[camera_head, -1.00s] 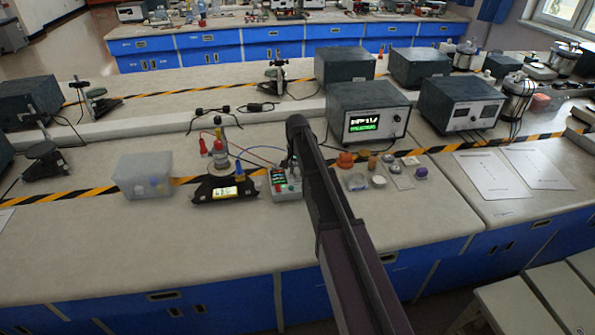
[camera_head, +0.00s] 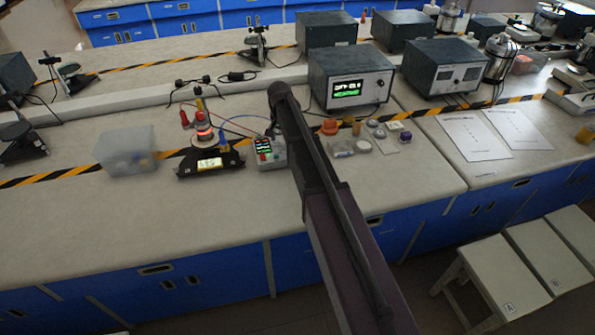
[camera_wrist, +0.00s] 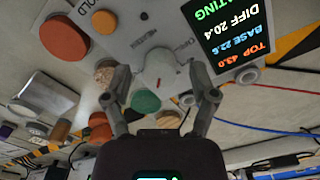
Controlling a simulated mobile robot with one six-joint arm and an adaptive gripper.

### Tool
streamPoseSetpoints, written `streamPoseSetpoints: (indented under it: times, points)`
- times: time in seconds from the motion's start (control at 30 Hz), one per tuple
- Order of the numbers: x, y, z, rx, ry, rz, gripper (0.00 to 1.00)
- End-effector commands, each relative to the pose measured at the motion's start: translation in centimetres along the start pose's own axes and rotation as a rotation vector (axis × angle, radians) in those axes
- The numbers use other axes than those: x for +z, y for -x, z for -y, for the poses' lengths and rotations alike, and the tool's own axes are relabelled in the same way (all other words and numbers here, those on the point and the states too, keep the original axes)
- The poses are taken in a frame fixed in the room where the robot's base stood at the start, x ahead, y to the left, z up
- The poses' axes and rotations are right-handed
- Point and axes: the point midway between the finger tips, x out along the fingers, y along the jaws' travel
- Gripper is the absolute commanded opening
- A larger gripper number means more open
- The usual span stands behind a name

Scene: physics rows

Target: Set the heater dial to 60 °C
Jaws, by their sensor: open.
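The control box (camera_wrist: 110,50) fills the top of the wrist view. Its white round dial (camera_wrist: 158,68) has a short red mark on its lower part; no scale figures are legible. My gripper (camera_wrist: 165,86) is open, with one finger on each side of the dial; I cannot tell whether they touch it. The box's screen (camera_wrist: 228,35) reads TOP 43.0, BASE 22.6, DIFF 20.4, with a partly cut-off green word above. In the head view the box (camera_head: 265,152) stands beside my arm, which hides my gripper there. The heater apparatus (camera_head: 203,138) glows orange-red left of the box.
An orange button (camera_wrist: 104,21) and a green round part (camera_wrist: 145,101) lie near the fingers. Wires run from the box to the apparatus. A clear bin (camera_head: 125,150) stands left; small parts (camera_head: 365,145) lie right.

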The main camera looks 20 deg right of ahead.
Motion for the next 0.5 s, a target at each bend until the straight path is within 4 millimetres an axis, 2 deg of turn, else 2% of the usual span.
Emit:
streamPoseSetpoints:
  times: [0.5]
  points:
    - [-0.02, 0.0, 0.0, 0.0, 0.272, 0.0, 0.75]
